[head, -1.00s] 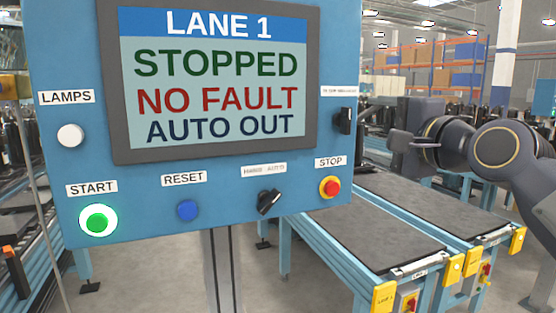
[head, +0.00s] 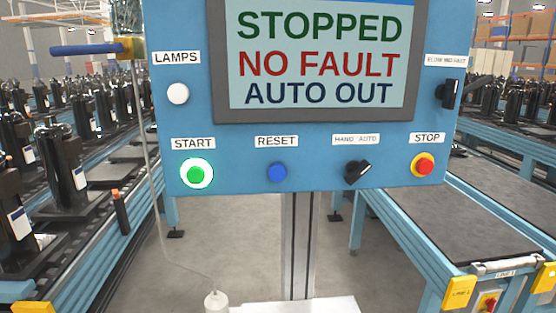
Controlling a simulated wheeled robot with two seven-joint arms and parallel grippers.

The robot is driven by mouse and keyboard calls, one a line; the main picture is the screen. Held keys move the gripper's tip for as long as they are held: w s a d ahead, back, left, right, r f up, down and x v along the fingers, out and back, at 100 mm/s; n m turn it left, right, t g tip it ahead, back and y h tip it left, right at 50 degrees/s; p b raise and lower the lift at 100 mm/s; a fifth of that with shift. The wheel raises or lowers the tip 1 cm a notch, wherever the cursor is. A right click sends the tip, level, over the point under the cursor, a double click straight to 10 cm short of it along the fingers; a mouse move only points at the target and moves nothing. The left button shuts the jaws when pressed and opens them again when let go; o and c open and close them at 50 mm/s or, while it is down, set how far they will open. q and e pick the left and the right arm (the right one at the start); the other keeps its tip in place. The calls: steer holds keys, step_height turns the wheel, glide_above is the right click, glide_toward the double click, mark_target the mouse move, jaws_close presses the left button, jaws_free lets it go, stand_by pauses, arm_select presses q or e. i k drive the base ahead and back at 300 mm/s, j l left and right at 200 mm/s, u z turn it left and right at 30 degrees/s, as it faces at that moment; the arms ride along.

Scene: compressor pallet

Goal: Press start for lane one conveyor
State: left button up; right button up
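The blue control panel (head: 310,150) fills the upper middle of the head view. Its green START button (head: 196,174) with a bright white ring sits at the panel's lower left, under the START label. The panel's screen (head: 317,60) reads STOPPED, NO FAULT, AUTO OUT; its top line is cut off. A blue RESET button (head: 278,172), a black HAND/AUTO selector (head: 357,172) and a red STOP button (head: 423,165) run along the same row. A white LAMPS button (head: 178,94) is above START. Neither gripper is visible.
A conveyor (head: 430,215) with a grey belt and a LANE 1 plate runs at the right. Black compressors (head: 65,170) stand on a line at the left. A grey post (head: 299,245) carries the panel. A thin cord hangs at the left of the panel.

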mark_target(196, 175)
steer(key=k+j+z, duration=0.2)
steer(key=k+z, duration=0.15)
steer(key=z, duration=4.25)
steer(key=u, duration=4.9)
